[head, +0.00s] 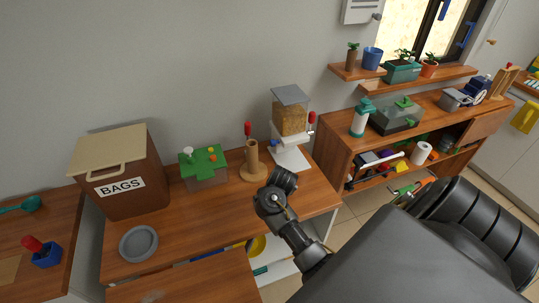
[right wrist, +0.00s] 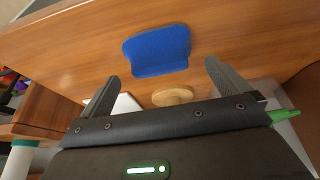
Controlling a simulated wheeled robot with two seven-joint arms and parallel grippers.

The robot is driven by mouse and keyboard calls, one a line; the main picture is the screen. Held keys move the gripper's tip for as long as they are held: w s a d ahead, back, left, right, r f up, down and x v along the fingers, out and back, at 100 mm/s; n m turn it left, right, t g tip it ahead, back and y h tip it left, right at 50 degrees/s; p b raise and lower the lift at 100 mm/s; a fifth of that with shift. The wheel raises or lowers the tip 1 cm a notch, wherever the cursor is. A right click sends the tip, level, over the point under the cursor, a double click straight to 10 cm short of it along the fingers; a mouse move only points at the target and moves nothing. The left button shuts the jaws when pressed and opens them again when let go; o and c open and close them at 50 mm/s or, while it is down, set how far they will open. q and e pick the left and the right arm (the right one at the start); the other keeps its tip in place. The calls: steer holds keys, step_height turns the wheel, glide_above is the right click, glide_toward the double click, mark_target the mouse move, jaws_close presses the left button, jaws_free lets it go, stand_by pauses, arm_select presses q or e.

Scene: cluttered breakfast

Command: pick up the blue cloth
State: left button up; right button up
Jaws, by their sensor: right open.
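The blue cloth (right wrist: 158,52) lies on the wooden top in the right wrist view, a folded-looking blue piece. My right gripper (right wrist: 168,88) is open and empty, with its two dark fingers spread apart. The cloth is beyond the fingertips and between their lines, apart from both. In the head view I cannot see the cloth; my dark right arm covers part of the counter. My left gripper does not show.
A wooden stand (head: 254,172) with a round base is close by; its base (right wrist: 172,96) shows between the fingers. Bare wood surrounds the cloth.

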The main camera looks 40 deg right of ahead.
steer(key=b+x, duration=0.1)
steer(key=x, duration=0.1)
steer(key=b+x, duration=0.2)
steer(key=x, duration=0.1)
steer(key=shift+w+d, duration=0.2)
steer(key=shift+w, duration=0.2)
steer(key=shift+r, duration=0.1)
steer(key=shift+s, duration=0.1)
steer(key=shift+c, duration=0.4)
steer(key=c, duration=0.9)
